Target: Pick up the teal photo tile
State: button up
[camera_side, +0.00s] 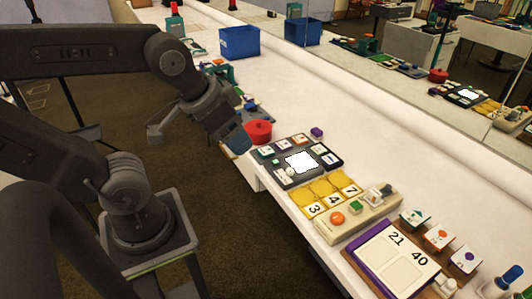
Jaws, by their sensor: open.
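My gripper (237,139) hangs over the left edge of the white counter, pointing down, beside a red lidded pot (258,131). Its jaws are open, with nothing visible held in them. A dark board (285,183) to its lower right carries several small picture tiles around a blank white square. A teal-green edged tile (265,151) lies at the board's upper left corner. A standing card with a teal-green edge (414,217) is farther right. The pictures are too small to tell which of these is the teal photo tile. My gripper is apart from both.
A yellow number tray (322,188), a beige control panel (345,222) and a purple-edged number board (392,262) line the front edge. A blue bin (239,42) stands farther back. A mirror along the right repeats the scene. The counter's middle is clear.

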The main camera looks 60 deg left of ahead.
jog(key=w+a+m+g, duration=0.2)
jog(key=w+a+m, duration=0.3)
jog(key=w, duration=0.4)
jog(key=m+g, duration=0.4)
jog(key=m, duration=0.9)
send_over(266, 151)
notch_tip(266, 151, down, 18)
notch_tip(266, 151, down, 13)
jog(key=shift+a+f, duration=0.1)
jog(key=shift+f, duration=0.05)
jog(key=shift+c, duration=0.4)
jog(key=c, duration=0.6)
